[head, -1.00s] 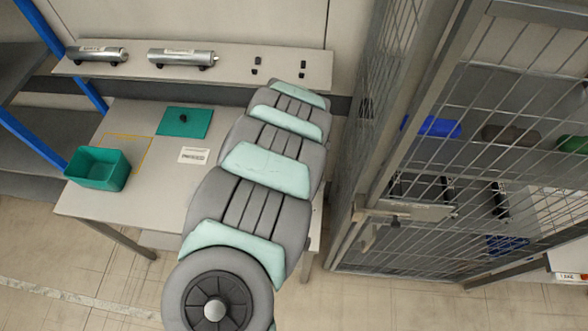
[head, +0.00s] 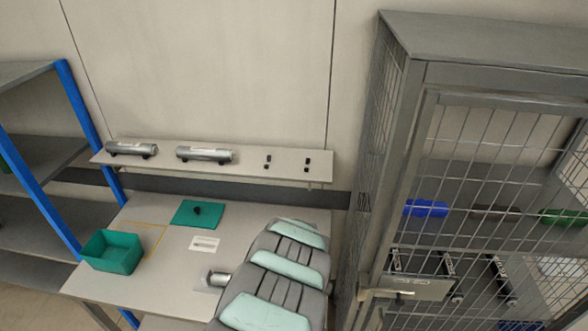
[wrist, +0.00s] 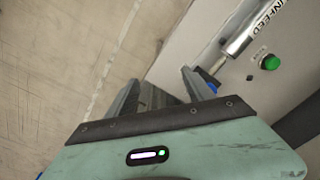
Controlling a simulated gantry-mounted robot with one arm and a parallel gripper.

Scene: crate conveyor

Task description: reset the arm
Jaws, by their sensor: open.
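My gripper (wrist: 159,76) shows in the wrist view with its two fingers apart and nothing held between them. Beyond the fingers lie the pale floor and the edge of a grey surface. In the head view my arm crosses the right part of the worktable (head: 150,212) and runs out at the bottom edge. My gripper's fingers cannot be made out in the head view.
A teal bin (head: 112,268) and teal mat (head: 197,214) are on the table. Two silver cylinders (head: 131,149) (head: 205,155) lie on the shelf. A mesh cage (head: 420,85) stands right. The wrist view shows a labelled silver cylinder (wrist: 246,28) and green button (wrist: 270,62).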

